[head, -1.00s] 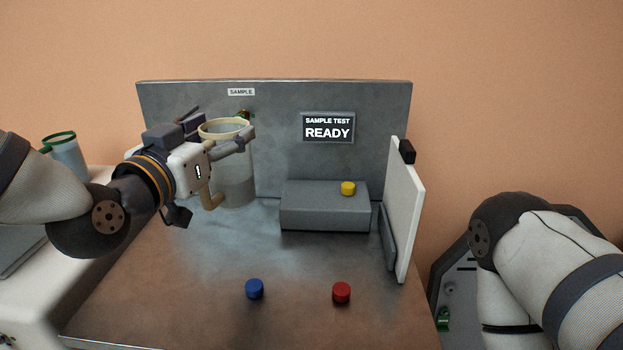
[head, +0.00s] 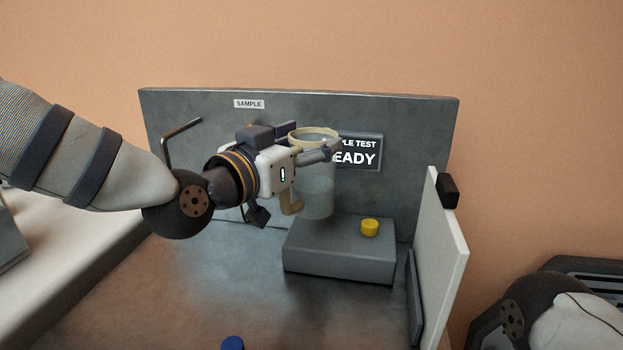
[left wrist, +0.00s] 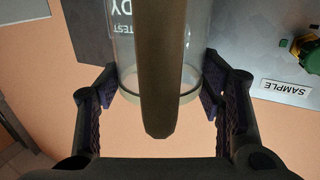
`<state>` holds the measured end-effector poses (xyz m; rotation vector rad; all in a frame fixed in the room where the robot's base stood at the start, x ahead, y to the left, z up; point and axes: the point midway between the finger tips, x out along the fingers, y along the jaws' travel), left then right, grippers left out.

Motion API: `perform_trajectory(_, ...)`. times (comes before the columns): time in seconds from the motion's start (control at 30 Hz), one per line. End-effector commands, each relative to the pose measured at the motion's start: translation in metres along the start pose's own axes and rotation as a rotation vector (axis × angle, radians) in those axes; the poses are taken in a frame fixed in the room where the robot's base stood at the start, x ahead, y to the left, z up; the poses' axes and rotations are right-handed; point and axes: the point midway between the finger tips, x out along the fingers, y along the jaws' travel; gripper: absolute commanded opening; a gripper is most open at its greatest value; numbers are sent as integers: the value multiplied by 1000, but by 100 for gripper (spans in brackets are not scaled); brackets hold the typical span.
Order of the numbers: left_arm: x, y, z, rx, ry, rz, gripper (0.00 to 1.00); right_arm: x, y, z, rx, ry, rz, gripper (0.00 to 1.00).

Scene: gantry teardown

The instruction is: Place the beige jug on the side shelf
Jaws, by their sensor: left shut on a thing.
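The beige jug (head: 318,192) has a clear body, a beige rim and a beige handle. My left gripper (head: 313,152) is shut on it near the top, and the jug looks upright. The jug's base overlaps the back of a grey raised block (head: 340,262); I cannot tell if it touches. In the left wrist view the jug's handle (left wrist: 157,75) runs down the middle, between the fingers of my left gripper (left wrist: 160,95). I cannot tell which surface is the side shelf. My right gripper is out of view.
A yellow puck (head: 370,228) sits on the block. A white upright panel (head: 442,265) stands to its right. The grey back wall (head: 420,130) bears a SAMPLE label (head: 249,104) and a READY screen (head: 360,150). A blue puck (head: 232,343) is at the bottom edge. A white surface (head: 80,245) lies at left.

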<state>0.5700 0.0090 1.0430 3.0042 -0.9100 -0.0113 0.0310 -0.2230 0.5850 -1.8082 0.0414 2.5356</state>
Motion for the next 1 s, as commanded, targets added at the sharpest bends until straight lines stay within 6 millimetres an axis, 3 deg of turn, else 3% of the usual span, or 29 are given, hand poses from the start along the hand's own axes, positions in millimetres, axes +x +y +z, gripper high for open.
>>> perform_trajectory(0.03, 7, -2, 9, -2, 2, -1, 0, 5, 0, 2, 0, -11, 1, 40)
perform_trajectory(0.23, 20, -7, 22, 1, 6, -1, 0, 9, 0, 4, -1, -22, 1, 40)
perform_trajectory(0.4, 21, -7, 53, 0, 4, 0, 0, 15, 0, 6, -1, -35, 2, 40)
perform_trajectory(0.77, 21, -7, 55, 3, 9, -1, 0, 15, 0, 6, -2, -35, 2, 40)
perform_trajectory(0.8, 21, -7, 57, 3, 6, 0, 63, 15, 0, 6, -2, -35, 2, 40)
perform_trajectory(0.9, 21, -7, 56, 3, 7, 0, 81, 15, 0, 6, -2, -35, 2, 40)
perform_trajectory(1.0, 21, -7, 56, 3, 7, 0, 81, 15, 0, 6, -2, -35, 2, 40)
